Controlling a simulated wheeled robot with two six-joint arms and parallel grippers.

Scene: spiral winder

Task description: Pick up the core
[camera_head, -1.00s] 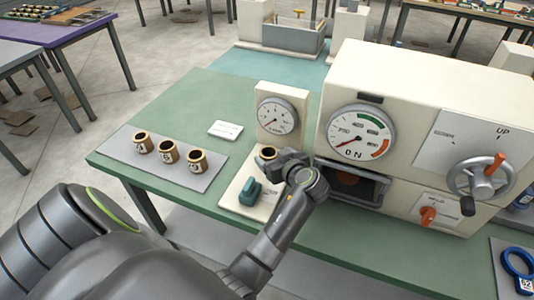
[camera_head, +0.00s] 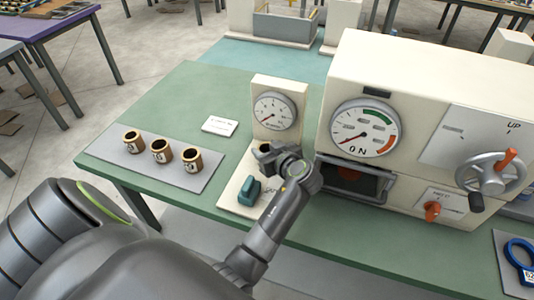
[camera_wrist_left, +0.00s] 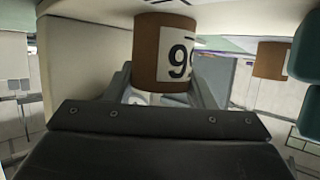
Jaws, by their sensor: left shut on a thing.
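My left gripper (camera_head: 268,152) is at the small platform in front of the gauge stand. It is shut on a brown core (camera_wrist_left: 158,60) with a white label, on which a 9 can be read. In the left wrist view the core sits upright between the two fingers. In the head view the gripper hides most of this core, and I cannot tell whether its bottom touches the platform. Three more tan cores with dark holes, a left one (camera_head: 133,142), a middle one (camera_head: 161,151) and a right one (camera_head: 192,159), stand on a grey mat (camera_head: 165,172). My right gripper is not in view.
The gauge stand (camera_head: 265,84) rises just behind the gripper. A teal block (camera_head: 249,190) sits on the platform (camera_head: 235,187) near my arm. The large winder machine (camera_head: 400,60) with a crank (camera_head: 492,172) blocks the right. A white card (camera_head: 220,126) lies on the green table (camera_head: 195,95).

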